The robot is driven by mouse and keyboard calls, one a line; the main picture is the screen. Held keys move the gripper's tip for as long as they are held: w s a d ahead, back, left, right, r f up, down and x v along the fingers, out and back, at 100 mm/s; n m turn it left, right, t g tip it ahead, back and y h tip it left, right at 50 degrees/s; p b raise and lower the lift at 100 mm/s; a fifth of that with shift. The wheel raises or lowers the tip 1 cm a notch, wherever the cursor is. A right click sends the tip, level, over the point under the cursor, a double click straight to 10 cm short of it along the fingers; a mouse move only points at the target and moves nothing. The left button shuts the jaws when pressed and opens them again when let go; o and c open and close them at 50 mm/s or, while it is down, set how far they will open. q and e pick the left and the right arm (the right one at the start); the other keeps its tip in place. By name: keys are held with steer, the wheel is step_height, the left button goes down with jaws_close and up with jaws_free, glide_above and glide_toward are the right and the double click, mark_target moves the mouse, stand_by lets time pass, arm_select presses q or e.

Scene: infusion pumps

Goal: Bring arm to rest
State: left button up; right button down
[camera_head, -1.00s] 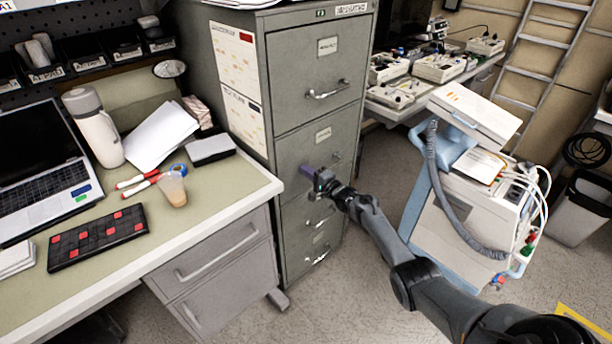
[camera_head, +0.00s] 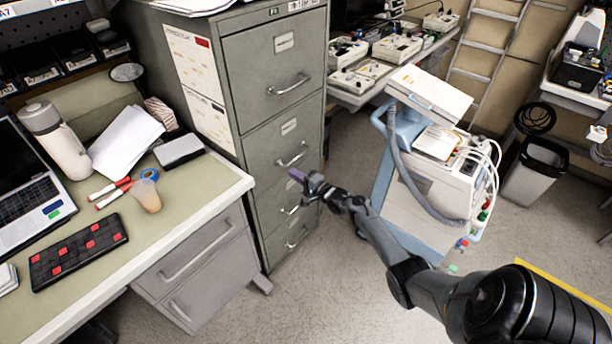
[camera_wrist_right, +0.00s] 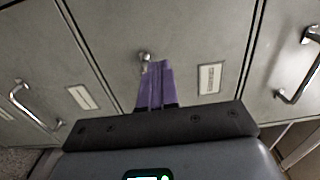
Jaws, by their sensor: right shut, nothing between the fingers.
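My right arm (camera_head: 385,245) reaches in from the lower right of the head view. Its gripper (camera_head: 298,176) has purple fingers and is in front of the grey filing cabinet (camera_head: 262,125), at the level of its middle drawers. In the right wrist view the purple fingers (camera_wrist_right: 156,85) are together with nothing between them. The cabinet's drawer fronts, handles and label holders fill the view behind them. Whether the fingertips touch the cabinet cannot be told. The drawers look closed. My left gripper is not in view.
A desk (camera_head: 190,215) on the left holds a laptop (camera_head: 30,190), a flask (camera_head: 57,140), a cup (camera_head: 147,194) and pens. A wheeled medical machine (camera_head: 425,195) stands right of my forearm. A bin (camera_head: 535,170) stands farther right. Bare floor (camera_head: 340,270) lies around the cabinet's base.

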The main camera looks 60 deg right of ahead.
steer(key=s+a+f+n+g+y+p, duration=0.1)
steer(key=s+a+f, duration=0.4)
steer(key=s+f, duration=0.4)
steer(key=s+a+n+g+y, duration=0.25)
steer(key=s+a+n, duration=0.25)
steer(key=a, duration=1)
steer(key=s+a+n+g+y, duration=0.1)
steer(key=s+a+n+g, duration=0.35)
steer(key=a, duration=1.05)
steer(key=s+a+r+n+g+h, duration=0.2)
steer(key=s+a+r+n+g, duration=0.35)
steer(key=s+r+n, duration=0.6)
step_height(320, 180, up, 36)
steer(key=p, duration=3.7)
steer(key=shift+s+g, duration=0.15)
steer(key=shift+g, duration=0.2)
